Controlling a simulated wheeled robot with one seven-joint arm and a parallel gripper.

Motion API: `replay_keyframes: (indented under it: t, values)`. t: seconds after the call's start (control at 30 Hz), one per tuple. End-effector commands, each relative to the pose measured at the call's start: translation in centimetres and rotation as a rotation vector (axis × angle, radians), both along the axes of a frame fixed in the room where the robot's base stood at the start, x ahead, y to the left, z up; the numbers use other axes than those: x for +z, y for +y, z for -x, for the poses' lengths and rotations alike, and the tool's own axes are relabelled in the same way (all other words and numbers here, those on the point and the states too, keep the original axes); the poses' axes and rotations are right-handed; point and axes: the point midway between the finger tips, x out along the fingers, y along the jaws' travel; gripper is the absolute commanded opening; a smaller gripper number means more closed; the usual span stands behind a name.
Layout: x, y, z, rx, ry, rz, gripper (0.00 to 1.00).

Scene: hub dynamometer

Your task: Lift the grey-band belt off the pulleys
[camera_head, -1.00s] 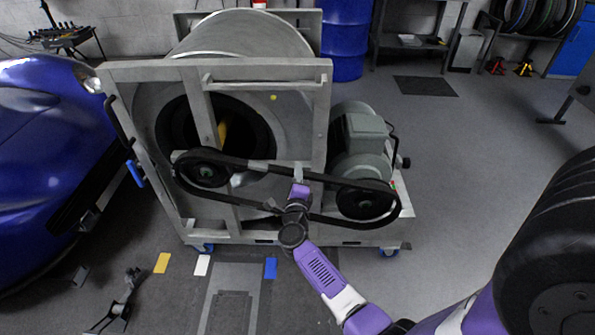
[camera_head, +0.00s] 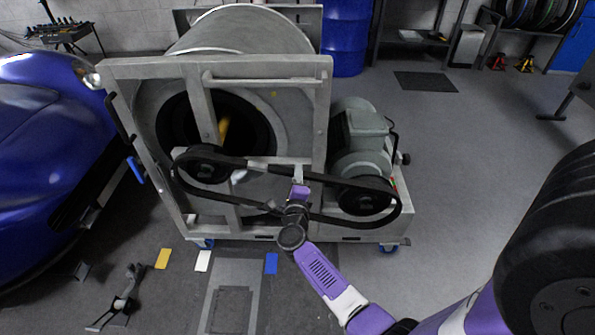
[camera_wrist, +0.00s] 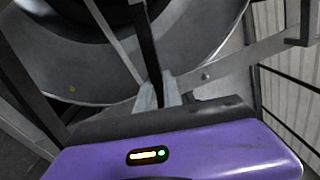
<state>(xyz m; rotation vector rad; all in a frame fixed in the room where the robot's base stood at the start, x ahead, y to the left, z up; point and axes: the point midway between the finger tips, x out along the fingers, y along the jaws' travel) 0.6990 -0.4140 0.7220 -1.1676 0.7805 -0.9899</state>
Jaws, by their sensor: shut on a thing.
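The black belt (camera_head: 250,163) is a long loop at the front of the dynamometer frame, around the left pulley (camera_head: 208,164) and the right pulley (camera_head: 361,196). Its lower run hangs slack, and its ends bow out past both pulleys. I cannot tell whether it still sits in the grooves. My gripper (camera_head: 298,174) is at the upper run, between the pulleys, shut on the belt. In the wrist view the pale fingertips (camera_wrist: 160,92) close on the dark belt strip (camera_wrist: 148,45).
The grey steel frame (camera_head: 130,70) and drum (camera_head: 240,38) stand right behind the belt. The motor (camera_head: 360,135) is at its right. Floor is open beyond the motor.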

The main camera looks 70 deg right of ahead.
Motion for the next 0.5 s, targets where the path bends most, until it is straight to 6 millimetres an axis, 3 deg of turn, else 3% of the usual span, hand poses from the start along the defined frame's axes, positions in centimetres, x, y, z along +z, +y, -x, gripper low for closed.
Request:
replay_keyframes:
  t: [0.5]
  values:
    - [0.11,0.51,0.21,0.0,0.0,0.001,0.0]
